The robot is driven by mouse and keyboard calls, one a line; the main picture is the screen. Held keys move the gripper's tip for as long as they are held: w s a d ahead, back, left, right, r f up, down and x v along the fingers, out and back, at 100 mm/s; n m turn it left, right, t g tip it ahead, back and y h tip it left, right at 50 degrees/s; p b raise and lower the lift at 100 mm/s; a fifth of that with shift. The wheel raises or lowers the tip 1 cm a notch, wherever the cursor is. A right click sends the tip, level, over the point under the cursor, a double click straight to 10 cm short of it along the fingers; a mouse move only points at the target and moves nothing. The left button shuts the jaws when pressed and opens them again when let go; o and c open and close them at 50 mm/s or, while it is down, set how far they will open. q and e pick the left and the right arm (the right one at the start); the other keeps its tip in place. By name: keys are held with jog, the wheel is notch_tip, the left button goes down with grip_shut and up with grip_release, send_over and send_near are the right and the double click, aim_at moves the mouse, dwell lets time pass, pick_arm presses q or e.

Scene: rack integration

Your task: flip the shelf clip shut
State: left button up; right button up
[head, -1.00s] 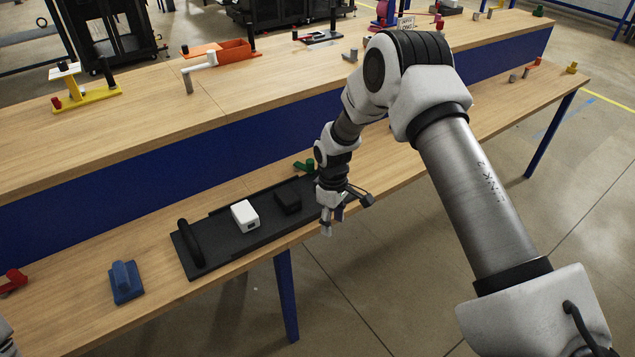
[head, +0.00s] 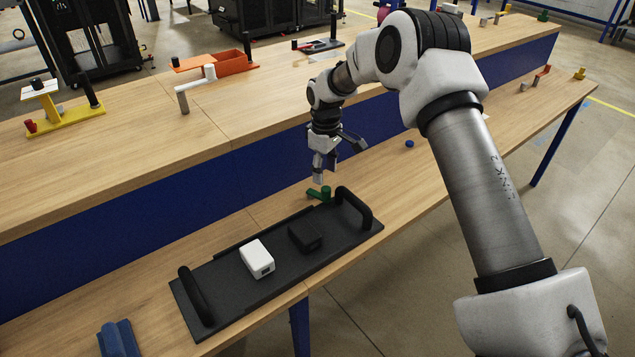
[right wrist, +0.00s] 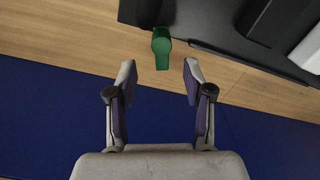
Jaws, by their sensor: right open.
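The shelf clip appears to be the small green piece (head: 320,193) at the back edge of the black tray (head: 225,305), near its right handle. My right gripper (head: 318,180) is just above and behind the green piece in the head view. In the right wrist view the open, empty fingers (right wrist: 160,75) point toward the green piece (right wrist: 162,47), which lies just beyond the fingertips and between their lines. I see no contact. Whether the clip is open or shut is hard to tell. My left gripper is not in view.
A white box (head: 257,259) and a black box (head: 305,237) sit on the tray. The tray's upright right handle (head: 355,207) stands close to the green piece. A blue panel (head: 230,175) rises behind the lower bench. A blue block (head: 118,338) lies left of the tray.

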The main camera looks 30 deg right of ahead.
aim_at(324, 190)
jog(key=f, duration=0.1)
jog(key=s+f, duration=0.1)
jog(key=shift+f, duration=0.35)
jog(key=f, duration=0.3)
jog(key=shift+w+f, duration=0.15)
jog(key=shift+w, duration=0.1)
jog(key=shift+w+f, duration=0.1)
jog(key=shift+f, duration=0.25)
jog(key=shift+r, duration=0.1)
jog(key=shift+s, duration=0.2)
jog(key=shift+c, duration=0.7)
grip_shut()
jog(key=shift+s+a+r+m+p, duration=0.1)
jog(key=shift+a+r+m+p, duration=0.25)
jog(key=shift+m+p, duration=0.7)
jog(key=shift+a+f+m+p, duration=0.15)
jog(key=shift+a+m+p, duration=0.15)
jog(key=shift+m+p, duration=0.15)
jog(key=shift+a+f+m, duration=0.1)
jog(key=shift+m, duration=0.2)
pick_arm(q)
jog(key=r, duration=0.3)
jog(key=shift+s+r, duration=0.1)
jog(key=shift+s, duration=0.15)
pick_arm(e)
jog(key=shift+f, duration=0.1)
